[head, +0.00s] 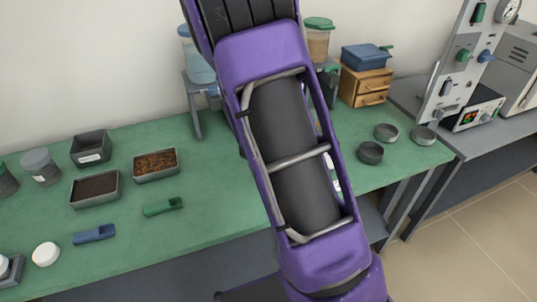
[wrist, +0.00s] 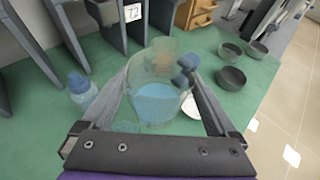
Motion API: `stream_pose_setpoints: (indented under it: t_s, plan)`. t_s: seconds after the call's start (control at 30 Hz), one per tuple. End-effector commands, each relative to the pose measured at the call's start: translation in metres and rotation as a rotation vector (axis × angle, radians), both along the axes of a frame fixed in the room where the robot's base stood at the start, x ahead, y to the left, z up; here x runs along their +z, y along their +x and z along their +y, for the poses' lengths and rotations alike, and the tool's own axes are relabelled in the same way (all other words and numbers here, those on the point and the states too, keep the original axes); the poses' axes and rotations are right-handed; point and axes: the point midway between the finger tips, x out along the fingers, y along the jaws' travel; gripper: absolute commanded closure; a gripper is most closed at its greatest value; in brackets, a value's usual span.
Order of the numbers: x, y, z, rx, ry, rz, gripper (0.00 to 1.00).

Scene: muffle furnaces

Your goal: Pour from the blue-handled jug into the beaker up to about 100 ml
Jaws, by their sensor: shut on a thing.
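My gripper (wrist: 158,78) shows in the wrist view with its two fingers on either side of a clear vessel holding pale blue liquid, which appears to be the jug (wrist: 157,104). A grey-blue part at the right fingertip may be its handle. A fainter clear rim shows just beyond it; I cannot tell whether that is the beaker or part of the same vessel. No graduation marks or liquid level in ml can be read. In the head view my purple arm hides the gripper and the vessel.
A blue-capped bottle (wrist: 79,88) stands left of the gripper. Several grey dishes (head: 370,153) lie on the right of the green bench (head: 225,165). Dispenser stands and a wooden drawer box (head: 364,84) are at the back. Trays (head: 156,165) and scoops (head: 94,235) lie left.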

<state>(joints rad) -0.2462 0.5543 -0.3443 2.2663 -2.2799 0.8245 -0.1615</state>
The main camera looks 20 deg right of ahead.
Motion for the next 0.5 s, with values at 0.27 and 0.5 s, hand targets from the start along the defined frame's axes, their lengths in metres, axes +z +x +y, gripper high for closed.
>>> stream_pose_setpoints:
  t_s: [0.27, 0.5]
  plan:
    - [0.004, 0.000, 0.000, 0.001, -0.003, -0.002, 1.00]
    - [0.022, 0.000, 0.001, 0.001, -0.002, -0.002, 1.00]
